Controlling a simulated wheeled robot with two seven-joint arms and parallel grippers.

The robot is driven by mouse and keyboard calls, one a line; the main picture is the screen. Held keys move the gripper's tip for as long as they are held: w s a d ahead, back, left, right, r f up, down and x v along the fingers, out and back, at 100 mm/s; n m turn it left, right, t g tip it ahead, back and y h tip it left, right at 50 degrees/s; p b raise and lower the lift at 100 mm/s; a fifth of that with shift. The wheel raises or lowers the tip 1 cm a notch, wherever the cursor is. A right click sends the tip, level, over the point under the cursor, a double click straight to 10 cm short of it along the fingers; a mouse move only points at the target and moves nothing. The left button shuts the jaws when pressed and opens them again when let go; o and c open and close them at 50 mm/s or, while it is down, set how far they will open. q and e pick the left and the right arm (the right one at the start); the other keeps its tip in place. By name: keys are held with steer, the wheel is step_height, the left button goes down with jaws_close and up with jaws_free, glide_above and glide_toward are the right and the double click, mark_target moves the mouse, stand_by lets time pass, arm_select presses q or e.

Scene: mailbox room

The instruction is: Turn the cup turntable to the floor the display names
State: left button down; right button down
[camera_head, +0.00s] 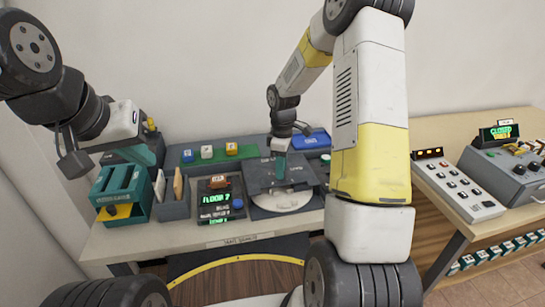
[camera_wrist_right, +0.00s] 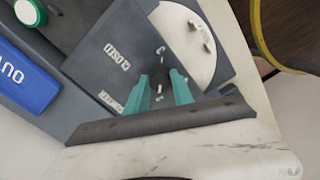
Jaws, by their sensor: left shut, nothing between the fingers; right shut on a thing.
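The display (camera_head: 214,199) is a dark unit with green text that starts with FLOOR; its digit looks like 2 or 7. To its right is the cup turntable (camera_head: 288,203), a pale disc mostly under a dark labelled plate (camera_head: 262,176). In the right wrist view the disc (camera_wrist_right: 176,22) shows a few small raised pieces. My right gripper (camera_head: 281,166) points down over the plate. Its teal fingers (camera_wrist_right: 162,88) are shut on a small dark knob (camera_wrist_right: 159,90) at the plate. My left gripper (camera_head: 150,154) is shut and empty above the left of the desk; its fingertips show poorly.
Left on the desk are a teal tray unit (camera_head: 121,190) and a grey holder (camera_head: 174,199). Behind are coloured blocks on a green strip (camera_head: 218,153) and a blue sign (camera_head: 311,140). A second desk at right holds a keypad box (camera_head: 458,190) and another console (camera_head: 508,172).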

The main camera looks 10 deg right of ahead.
steer(key=shift+w, duration=0.1)
steer(key=c, duration=1.1)
jaws_free()
steer(key=shift+r, duration=0.15)
step_height(320, 180, up, 8)
steer(key=shift+f, duration=0.2)
steer(key=s+a+r+m+t+y, duration=0.1)
steer(key=s+r+m+t, duration=0.2)
steer(key=s+r+m, duration=0.3)
steer(key=s+a+r+m+t+y, duration=0.1)
steer(key=s+r+m+t, duration=0.2)
steer(key=s+r+m, duration=0.3)
steer(key=s+r, duration=0.5)
steer(key=s, duration=0.7)
steer(key=shift+s+a+r+m, duration=0.2)
steer(key=shift+r+m, duration=0.1)
steer(key=shift+r, duration=0.1)
